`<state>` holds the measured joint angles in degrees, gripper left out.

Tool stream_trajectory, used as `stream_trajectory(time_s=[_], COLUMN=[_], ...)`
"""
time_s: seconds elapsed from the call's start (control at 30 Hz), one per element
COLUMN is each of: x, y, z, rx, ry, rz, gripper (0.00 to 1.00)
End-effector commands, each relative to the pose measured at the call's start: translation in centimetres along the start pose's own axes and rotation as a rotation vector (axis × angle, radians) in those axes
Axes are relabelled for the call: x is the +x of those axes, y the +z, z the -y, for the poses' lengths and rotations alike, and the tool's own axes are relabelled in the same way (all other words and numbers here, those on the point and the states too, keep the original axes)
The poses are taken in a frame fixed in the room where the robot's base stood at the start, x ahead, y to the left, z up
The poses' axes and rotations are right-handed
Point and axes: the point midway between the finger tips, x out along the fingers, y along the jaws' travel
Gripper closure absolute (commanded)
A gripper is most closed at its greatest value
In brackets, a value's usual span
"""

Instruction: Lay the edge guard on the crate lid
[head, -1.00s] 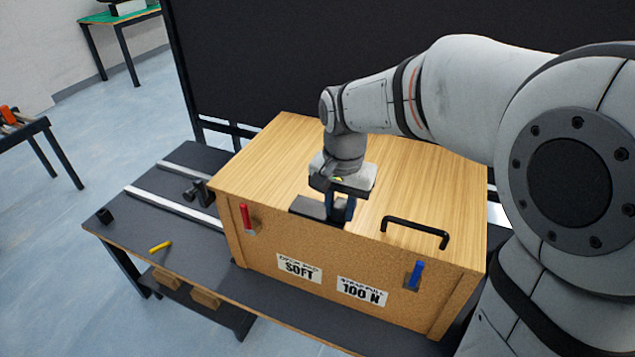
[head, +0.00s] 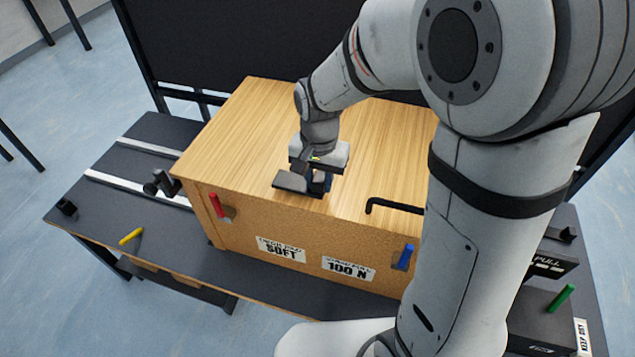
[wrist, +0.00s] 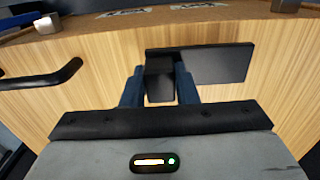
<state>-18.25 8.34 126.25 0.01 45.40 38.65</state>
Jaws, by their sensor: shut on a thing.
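The edge guard (head: 291,181) is a dark grey flat plate with a raised block. It is over the crate lid (head: 235,125), close to the lid's front edge. My gripper (head: 320,186) is shut on the guard's block from above. In the wrist view the two blue fingers (wrist: 160,90) clasp the dark block, and the guard's plate (wrist: 218,64) extends to the right, flat along the pale wood. I cannot tell whether the guard's underside touches the lid.
A black handle (head: 392,206) stands on the lid to the right of the guard. Red (head: 217,205) and blue (head: 404,257) latches are on the crate's front. The crate sits on a dark bench (head: 90,215) with pale rails. The lid's left part is clear.

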Motion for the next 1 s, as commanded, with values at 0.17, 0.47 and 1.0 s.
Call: stream_trajectory(time_s=[0.17, 0.47, 1.0], x=[1.9, 2.2, 2.2], y=[0.1, 0.1, 0.1], z=[0.1, 0.1, 0.2], rx=[-0.003, -0.003, -0.004], ry=[0.001, 0.0, 0.0], rz=[0.002, 0.0, 0.0], gripper=[0.96, 0.96, 0.51])
